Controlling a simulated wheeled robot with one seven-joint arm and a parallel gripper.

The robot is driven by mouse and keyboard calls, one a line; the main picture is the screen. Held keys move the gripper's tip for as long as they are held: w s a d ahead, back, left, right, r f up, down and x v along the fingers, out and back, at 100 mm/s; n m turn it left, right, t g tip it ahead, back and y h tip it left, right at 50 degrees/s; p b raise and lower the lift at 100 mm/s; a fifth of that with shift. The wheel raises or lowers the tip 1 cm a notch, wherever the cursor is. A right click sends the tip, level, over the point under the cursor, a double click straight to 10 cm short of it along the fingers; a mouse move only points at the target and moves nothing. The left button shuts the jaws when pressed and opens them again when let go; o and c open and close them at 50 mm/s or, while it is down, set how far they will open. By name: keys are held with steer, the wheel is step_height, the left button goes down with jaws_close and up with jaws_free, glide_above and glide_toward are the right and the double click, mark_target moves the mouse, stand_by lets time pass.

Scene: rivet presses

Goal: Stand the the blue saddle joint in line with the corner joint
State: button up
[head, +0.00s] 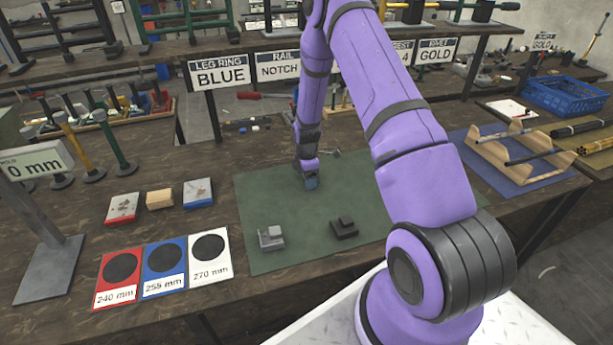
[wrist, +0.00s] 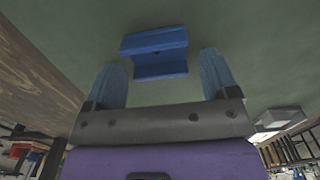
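The blue saddle joint (wrist: 155,52) is a channel-shaped block on the green mat (head: 262,195), seen in the wrist view just ahead of my fingertips. My gripper (wrist: 164,68) is open, with one blue finger on each side and a gap between them; nothing is gripped. In the head view my gripper (head: 311,184) points down at the middle of the mat and hides most or all of the saddle joint. A light grey stepped joint (head: 270,238) and a dark stepped joint (head: 344,228) sit nearer the mat's front edge. I cannot tell which is the corner joint.
Red, blue and white cards (head: 165,270) with black discs lie left of the mat. Small blocks (head: 160,198) stand behind them. A wooden rack (head: 515,150) on a blue mat is at the right. The mat around the joints is clear.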

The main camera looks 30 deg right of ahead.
steer(key=s+a+r+m+t, duration=0.1)
steer(key=s+a+r+m, duration=0.1)
steer(key=r, duration=1.2)
steer(key=s+a+r+m, duration=0.2)
steer(key=a+r, duration=0.1)
steer(key=r, duration=1.1)
steer(key=s+a+r+m+t, duration=0.1)
steer(key=s+a+r+m, duration=0.25)
steer(key=s+r, duration=0.5)
steer(key=s+a+r+m+t, duration=0.1)
steer(key=s+a+r+m, duration=0.1)
steer(key=s+r, duration=0.2)
steer(key=s+a+r+m+t, duration=0.1)
steer(key=s+a+r+m, duration=0.1)
steer(key=s, duration=0.8)
steer(key=s+a+r+m+t, duration=0.1)
steer(key=s+a+r+m, duration=0.2)
steer(key=s+r, duration=0.3)
steer(key=shift+s+m, duration=0.35)
steer(key=shift+s, duration=0.6)
